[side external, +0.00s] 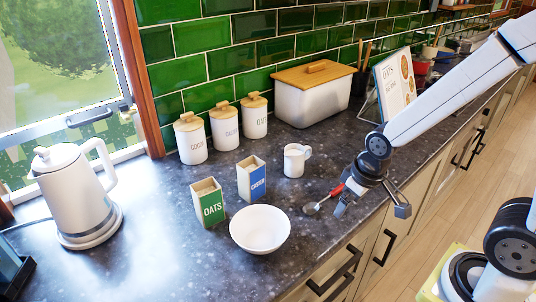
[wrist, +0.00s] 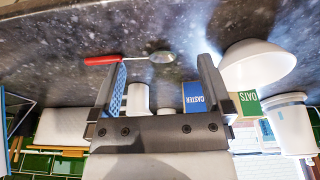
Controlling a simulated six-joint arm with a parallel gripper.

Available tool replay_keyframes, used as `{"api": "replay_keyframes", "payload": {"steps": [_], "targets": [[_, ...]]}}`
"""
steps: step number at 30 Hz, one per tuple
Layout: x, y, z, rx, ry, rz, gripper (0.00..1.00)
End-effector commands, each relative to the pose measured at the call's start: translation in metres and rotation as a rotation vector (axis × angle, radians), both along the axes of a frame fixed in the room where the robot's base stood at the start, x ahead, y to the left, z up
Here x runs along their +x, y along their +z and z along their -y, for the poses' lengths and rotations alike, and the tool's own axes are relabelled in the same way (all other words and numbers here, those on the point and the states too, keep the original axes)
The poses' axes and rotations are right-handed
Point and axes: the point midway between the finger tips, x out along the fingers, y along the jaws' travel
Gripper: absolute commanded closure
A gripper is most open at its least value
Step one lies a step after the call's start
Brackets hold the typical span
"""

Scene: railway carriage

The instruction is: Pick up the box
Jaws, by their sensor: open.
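Two open-topped cartons stand upright on the dark counter. The green box marked OATS (side external: 208,206) is behind and left of the white bowl; the blue box marked CASTER (side external: 251,181) is behind it and to the right.
The white bowl (side external: 260,230) stands in front of the boxes. A red-handled spoon (side external: 325,200) lies by my gripper. A white jug (side external: 296,160), lidded canisters (side external: 224,127), a bread bin (side external: 311,98) and a kettle (side external: 76,196) stand around. Tiled wall (side external: 205,40) behind.

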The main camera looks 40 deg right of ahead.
Motion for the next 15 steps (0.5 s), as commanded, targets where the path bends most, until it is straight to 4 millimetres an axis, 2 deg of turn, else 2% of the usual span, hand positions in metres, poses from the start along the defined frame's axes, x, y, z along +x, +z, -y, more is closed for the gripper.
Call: {"api": "replay_keyframes", "payload": {"steps": [8,15], "targets": [[0.006,-0.008,-0.004,-0.128,0.267,-0.067,0.0],[0.021,-0.017,-0.006,-0.324,0.636,-0.149,0.0]]}}
